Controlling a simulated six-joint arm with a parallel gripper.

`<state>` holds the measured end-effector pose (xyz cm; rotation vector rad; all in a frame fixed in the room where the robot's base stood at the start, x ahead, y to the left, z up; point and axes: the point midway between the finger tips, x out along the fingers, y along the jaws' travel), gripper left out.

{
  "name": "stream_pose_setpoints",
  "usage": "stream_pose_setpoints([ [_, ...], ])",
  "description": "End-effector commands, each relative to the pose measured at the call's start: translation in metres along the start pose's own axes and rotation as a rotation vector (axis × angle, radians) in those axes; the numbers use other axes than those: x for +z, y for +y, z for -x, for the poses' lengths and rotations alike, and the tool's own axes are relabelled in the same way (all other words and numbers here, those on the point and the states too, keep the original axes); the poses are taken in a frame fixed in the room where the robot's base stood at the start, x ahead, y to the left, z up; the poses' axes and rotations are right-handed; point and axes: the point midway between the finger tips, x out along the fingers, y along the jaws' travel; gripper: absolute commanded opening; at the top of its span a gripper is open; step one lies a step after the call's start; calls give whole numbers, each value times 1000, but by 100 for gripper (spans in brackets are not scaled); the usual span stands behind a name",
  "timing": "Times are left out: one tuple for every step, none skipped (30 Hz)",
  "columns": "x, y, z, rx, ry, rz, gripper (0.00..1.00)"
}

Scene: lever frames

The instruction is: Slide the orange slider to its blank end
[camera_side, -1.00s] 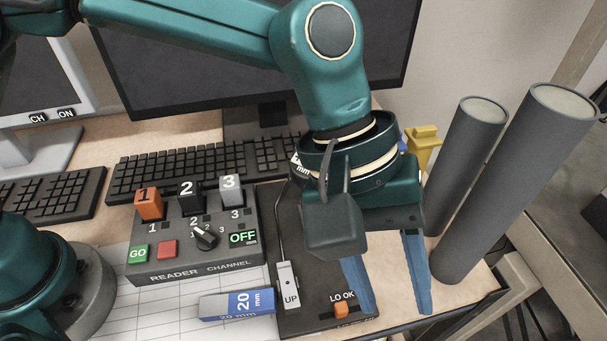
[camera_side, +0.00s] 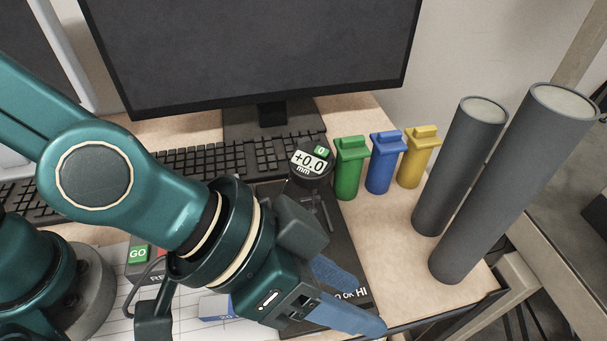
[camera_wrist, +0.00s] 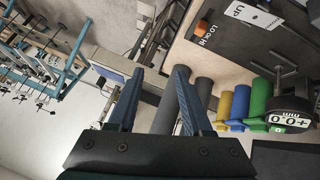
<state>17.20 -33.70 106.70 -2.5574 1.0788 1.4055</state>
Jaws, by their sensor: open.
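The orange slider (camera_wrist: 203,27) shows in the wrist view on the dark gauge panel (camera_wrist: 240,45), beside the LO OK HI lettering. Its exact place along its track is hard to read. In the side view my gripper hides the slider, and only the end of that lettering (camera_side: 352,296) shows on the panel. My gripper (camera_side: 370,308) is open and empty, tilted over the panel's front right part, with its blue fingers pointing right. In the wrist view the two fingers (camera_wrist: 159,72) stand apart with nothing between them, and the slider lies right of them.
A round +0.0 mm readout (camera_side: 310,166) stands at the panel's back. Two tall grey cylinders (camera_side: 460,165) (camera_side: 515,185) stand right. The UP plate (camera_wrist: 255,13) is near the slider.

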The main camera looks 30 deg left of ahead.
Motion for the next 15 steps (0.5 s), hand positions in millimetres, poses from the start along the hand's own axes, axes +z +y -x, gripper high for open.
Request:
stream_pose_setpoints([
  [4,-4,4,-18,18,-50,50],
  [5,-8,6,-31,30,-81,50],
  [7,-12,9,-49,45,-123,50],
  [8,-15,11,-63,56,-155,50],
  [10,-19,13,-78,67,-185,50],
  [11,-24,16,-98,80,-228,50],
  [13,-27,18,-113,89,-260,50],
  [14,-31,21,-129,97,-291,50],
  [16,-33,16,-136,98,-293,50],
  [17,-35,14,-140,98,-298,50],
  [18,-36,12,-141,99,-298,50],
  [20,-37,10,-141,99,-297,50],
  [22,-37,8,-140,99,-297,50],
  [24,-38,5,-140,98,-296,50],
  [27,-39,2,-139,97,-296,50],
])
